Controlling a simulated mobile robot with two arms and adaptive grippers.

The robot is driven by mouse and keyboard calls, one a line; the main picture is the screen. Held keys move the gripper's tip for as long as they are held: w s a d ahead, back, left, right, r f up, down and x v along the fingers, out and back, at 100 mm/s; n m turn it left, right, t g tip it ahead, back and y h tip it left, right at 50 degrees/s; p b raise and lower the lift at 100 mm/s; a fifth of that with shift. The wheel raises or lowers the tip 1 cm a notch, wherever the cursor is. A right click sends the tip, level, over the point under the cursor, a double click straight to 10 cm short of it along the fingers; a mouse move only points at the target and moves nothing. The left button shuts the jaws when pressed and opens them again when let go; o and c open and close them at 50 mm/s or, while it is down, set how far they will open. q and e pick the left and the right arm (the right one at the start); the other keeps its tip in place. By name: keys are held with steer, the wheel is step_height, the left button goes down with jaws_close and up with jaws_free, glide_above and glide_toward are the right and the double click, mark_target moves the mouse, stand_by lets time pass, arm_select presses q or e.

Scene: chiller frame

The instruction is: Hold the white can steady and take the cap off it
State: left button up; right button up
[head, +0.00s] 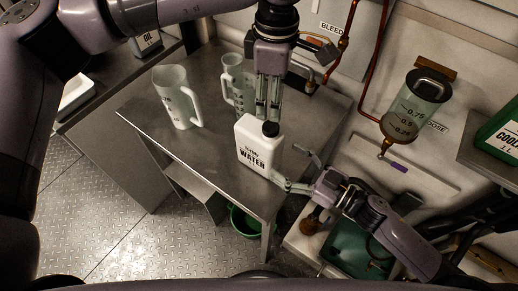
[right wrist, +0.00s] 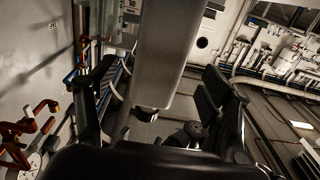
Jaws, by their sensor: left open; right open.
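The white can (head: 257,150), labelled WATER, stands upright on the steel table. Its black cap (head: 271,129) is on its top right corner. My left gripper (head: 268,114) is open and points down from above, its fingertips just above or beside the cap; contact cannot be told. My right gripper (head: 295,171) is open at the can's lower right side, one finger close to the can's edge. In the right wrist view, its open fingers (right wrist: 160,108) stand either side of a pale grey block; I cannot tell surely that this is the can.
The steel table (head: 140,108) also holds a clear jug (head: 177,98) at the left and a second jug (head: 232,80) behind the can. A gauge vessel (head: 415,105) with copper pipes is on the wall at right. A green bucket (head: 245,222) is below the table.

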mark_target(262, 147)
steer(key=x, duration=0.8)
steer(key=shift+w+a, duration=0.1)
steer(key=shift+a, duration=0.05)
steer(key=shift+c, duration=0.3)
